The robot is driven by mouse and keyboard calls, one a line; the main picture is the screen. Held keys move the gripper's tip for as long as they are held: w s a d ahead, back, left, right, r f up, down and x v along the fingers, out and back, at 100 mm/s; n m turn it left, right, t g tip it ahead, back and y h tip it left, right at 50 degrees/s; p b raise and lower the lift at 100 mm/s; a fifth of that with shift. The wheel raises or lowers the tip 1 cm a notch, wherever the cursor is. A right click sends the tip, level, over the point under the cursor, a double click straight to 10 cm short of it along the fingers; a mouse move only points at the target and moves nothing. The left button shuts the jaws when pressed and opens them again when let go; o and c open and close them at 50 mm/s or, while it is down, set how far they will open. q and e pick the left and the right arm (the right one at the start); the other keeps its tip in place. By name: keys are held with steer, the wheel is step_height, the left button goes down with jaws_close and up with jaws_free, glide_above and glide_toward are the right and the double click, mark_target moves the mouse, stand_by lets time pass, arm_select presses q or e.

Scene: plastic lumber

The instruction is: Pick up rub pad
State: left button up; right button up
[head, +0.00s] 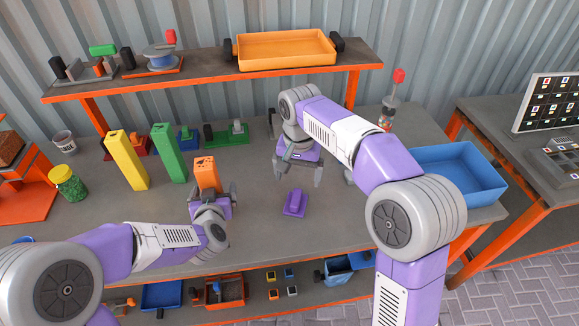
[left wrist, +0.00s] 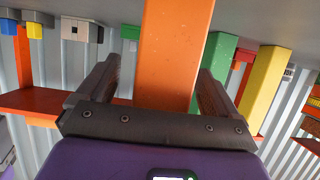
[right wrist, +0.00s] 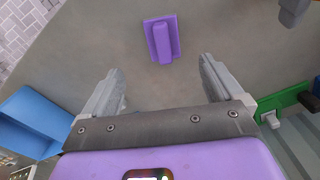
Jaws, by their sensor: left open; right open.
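The rub pad appears to be the small purple block with a raised grip (head: 295,203), lying on the grey workbench (head: 335,225). In the right wrist view the purple pad (right wrist: 161,39) lies beyond the fingertips, roughly centred between them. My right gripper (head: 298,174) is open and empty, above the bench and behind the pad in the head view. My left gripper (head: 213,193) is open, with its fingers on either side of an upright orange plank (head: 206,170). In the left wrist view the plank (left wrist: 175,50) stands between the fingers; I cannot tell whether they touch it.
Yellow (head: 127,160) and green (head: 168,153) planks stand left of the orange one. A blue bin (head: 458,172) is at the bench's right end. A raised shelf (head: 210,78) carries an orange tray (head: 286,47). The bench around the pad is clear.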

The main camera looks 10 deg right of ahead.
mark_target(296, 197)
step_height(296, 197, down, 6)
steer(key=shift+r, duration=0.1)
steer(key=f, duration=0.5)
steer(key=shift+w+a+f, duration=0.1)
steer(key=shift+w+f, duration=0.05)
steer(key=shift+w, duration=0.2)
steer(key=c, duration=1.3)
step_height(296, 197, up, 10)
steer(key=shift+r, duration=0.1)
